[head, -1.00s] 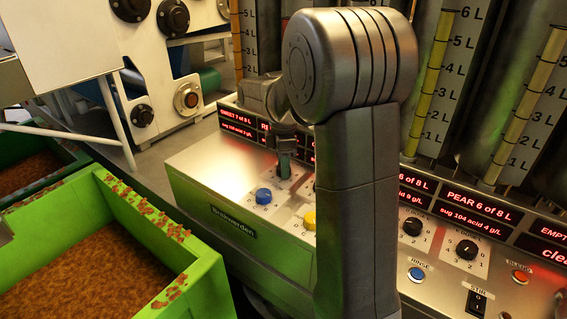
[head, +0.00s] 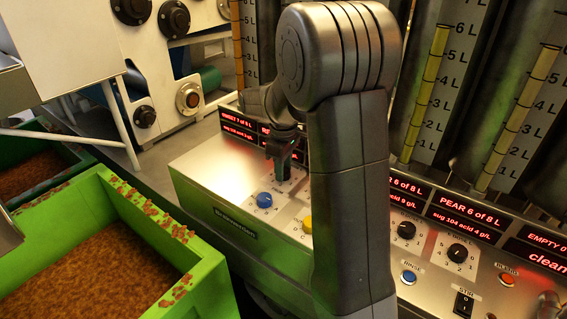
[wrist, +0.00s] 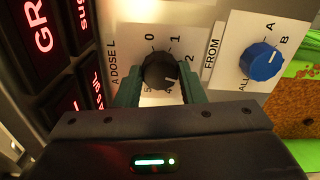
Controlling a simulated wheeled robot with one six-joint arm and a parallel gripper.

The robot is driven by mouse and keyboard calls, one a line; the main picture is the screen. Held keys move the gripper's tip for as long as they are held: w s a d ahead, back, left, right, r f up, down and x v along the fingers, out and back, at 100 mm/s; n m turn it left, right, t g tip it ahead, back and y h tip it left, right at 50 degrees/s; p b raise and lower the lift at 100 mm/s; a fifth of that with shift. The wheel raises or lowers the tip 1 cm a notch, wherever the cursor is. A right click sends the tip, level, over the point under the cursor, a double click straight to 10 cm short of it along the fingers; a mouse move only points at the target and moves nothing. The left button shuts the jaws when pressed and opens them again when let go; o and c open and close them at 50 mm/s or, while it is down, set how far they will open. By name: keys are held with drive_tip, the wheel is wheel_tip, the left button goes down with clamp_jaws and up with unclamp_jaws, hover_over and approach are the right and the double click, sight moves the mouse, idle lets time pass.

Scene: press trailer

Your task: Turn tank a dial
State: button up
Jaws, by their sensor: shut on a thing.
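The tank A dial is a round black knob (wrist: 160,71) on a white plate marked "A DOSE L" with numbers around it. In the wrist view it sits between the two green fingers of my gripper (wrist: 161,82), which are shut on its sides. Part of the scale, around 3, is hidden. I cannot tell for certain which number its pointer marks. In the head view my gripper (head: 279,160) reaches down to the panel's back left, and its fingers hide the dial there.
A blue FROM selector (wrist: 262,61) sits close beside the dial; it also shows in the head view (head: 264,200). A yellow knob (head: 307,224) is nearer the front. Red displays line the panel's back. A green crate (head: 210,270) of brown pulp stands at left.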

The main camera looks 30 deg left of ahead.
drive_tip(key=shift+m+p, duration=0.3)
drive_tip(key=shift+m, duration=0.5)
drive_tip(key=o, duration=1)
wheel_tip(320, 180, up, 14)
drive_tip(key=p, duration=0.1)
drive_tip(key=shift+f, duration=0.1)
wheel_tip(320, 180, down, 14)
drive_tip(key=shift+r+b, duration=0.1)
drive_tip(key=shift+b, duration=0.4)
